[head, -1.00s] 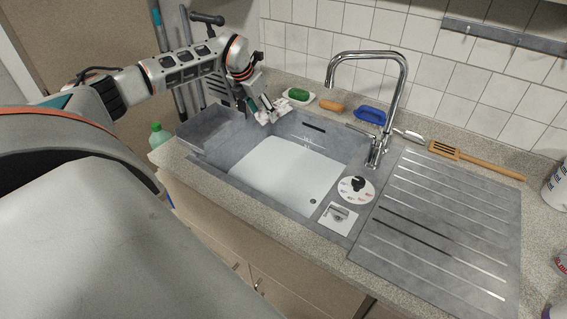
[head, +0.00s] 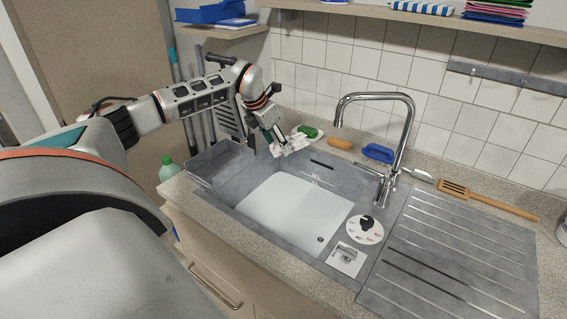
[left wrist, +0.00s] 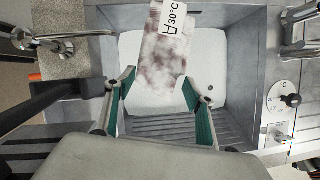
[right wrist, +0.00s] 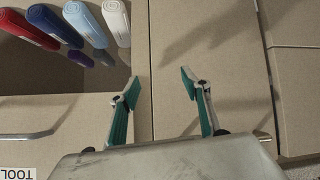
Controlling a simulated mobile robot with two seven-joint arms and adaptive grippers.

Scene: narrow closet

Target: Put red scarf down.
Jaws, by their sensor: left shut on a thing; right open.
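A whitish cloth with reddish-brown blotches and a 30°C wash label (left wrist: 165,60) is in my left gripper (left wrist: 158,82); it also shows in the head view (head: 293,145). I cannot tell whether it is the red scarf, as it looks only partly red. My left gripper is shut on this cloth and holds it above the back left of the sink (head: 297,215), near the soap dish. The basin shows behind the cloth in the left wrist view. My right gripper (right wrist: 160,80) is open and empty, facing beige cabinet fronts.
The tall tap (head: 405,130) rises behind the basin. The soap dish (head: 308,132), a brush (head: 339,143) and a blue item (head: 378,152) stand along the back. The ribbed drainboard (head: 450,250) is clear. Rolled towels (right wrist: 90,25) lie on a shelf.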

